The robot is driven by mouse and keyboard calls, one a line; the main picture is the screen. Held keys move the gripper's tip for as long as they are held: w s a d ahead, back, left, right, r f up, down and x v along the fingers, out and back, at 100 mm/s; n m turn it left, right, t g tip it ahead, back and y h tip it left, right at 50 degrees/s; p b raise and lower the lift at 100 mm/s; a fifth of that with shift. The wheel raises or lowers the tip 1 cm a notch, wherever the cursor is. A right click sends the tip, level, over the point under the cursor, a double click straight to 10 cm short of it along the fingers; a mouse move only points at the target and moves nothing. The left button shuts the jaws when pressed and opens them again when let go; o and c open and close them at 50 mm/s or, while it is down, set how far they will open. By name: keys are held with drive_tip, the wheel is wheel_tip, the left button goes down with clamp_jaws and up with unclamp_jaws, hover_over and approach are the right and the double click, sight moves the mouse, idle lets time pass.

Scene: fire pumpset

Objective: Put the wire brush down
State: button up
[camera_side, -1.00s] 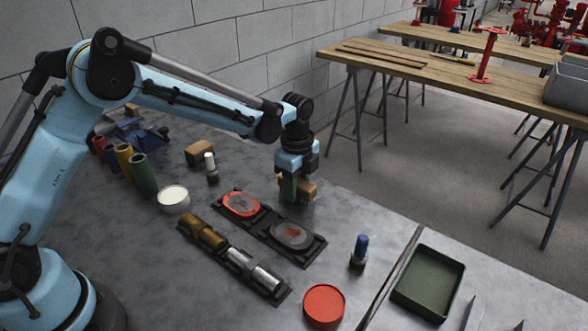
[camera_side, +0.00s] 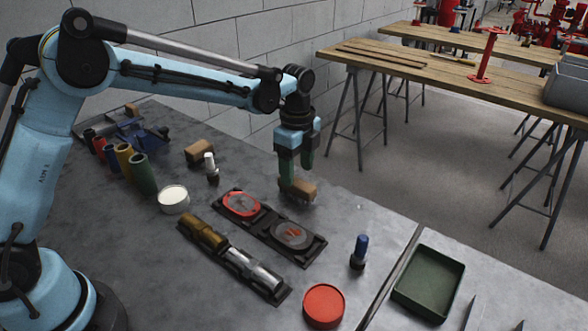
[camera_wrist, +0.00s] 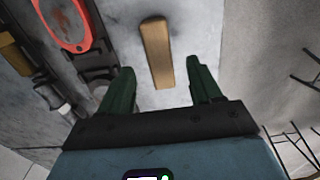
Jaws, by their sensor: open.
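The wire brush (camera_side: 299,190), a block with a wooden back, lies on the grey metal table beyond the dark tray with two oval recesses. It also shows in the wrist view (camera_wrist: 156,52), lying lengthwise ahead of my fingers. My gripper (camera_side: 296,170) is open, with its green fingers spread above the brush and pointing down.
The oval-recess tray (camera_side: 262,226), a rack of cylinders (camera_side: 232,258) and a blue-topped tool (camera_side: 360,251) stand nearby. Another wooden block (camera_side: 199,152) and a white-topped bottle (camera_side: 211,168) are behind left. The table's far edge runs close behind the brush.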

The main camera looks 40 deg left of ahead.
sight(297, 181)
wheel_tip(297, 181, up, 7)
drive_tip(key=s+a+r+n+t, duration=0.4)
drive_tip(key=s+r+n, duration=0.1)
drive_tip(key=s+n, duration=0.45)
drive_tip(key=s+a+f+n+t, duration=0.3)
drive_tip(key=s+f+n, duration=0.1)
drive_tip(key=s+n, duration=0.4)
drive_tip(key=shift+s, duration=1.05)
drive_tip(key=shift+n, duration=0.25)
